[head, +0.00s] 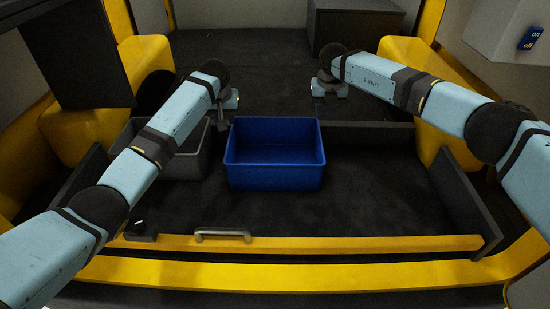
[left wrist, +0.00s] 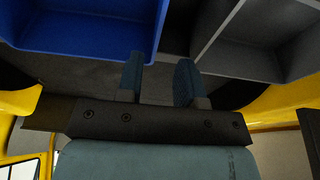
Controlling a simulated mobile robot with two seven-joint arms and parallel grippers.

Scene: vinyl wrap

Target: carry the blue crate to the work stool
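The blue crate (head: 275,178) stands upright and open-topped, looking empty, in the middle of the dark floor. It also shows at the upper left of the left wrist view (left wrist: 85,32). My left gripper (head: 228,104) is at the crate's back left corner, by the gap to a grey bin. In the left wrist view its two fingers (left wrist: 158,80) are apart with nothing between them. My right gripper (head: 329,89) hangs just beyond the crate's back right corner, its fingers apart and empty. I cannot pick out a work stool in either view.
An open grey bin (head: 180,165) stands close left of the crate, partly behind my left arm. A low dark board (head: 370,136) runs right of the crate. A yellow front edge (head: 330,243) with a grey handle (head: 222,233) lies nearest. A dark box (head: 355,25) stands at the back.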

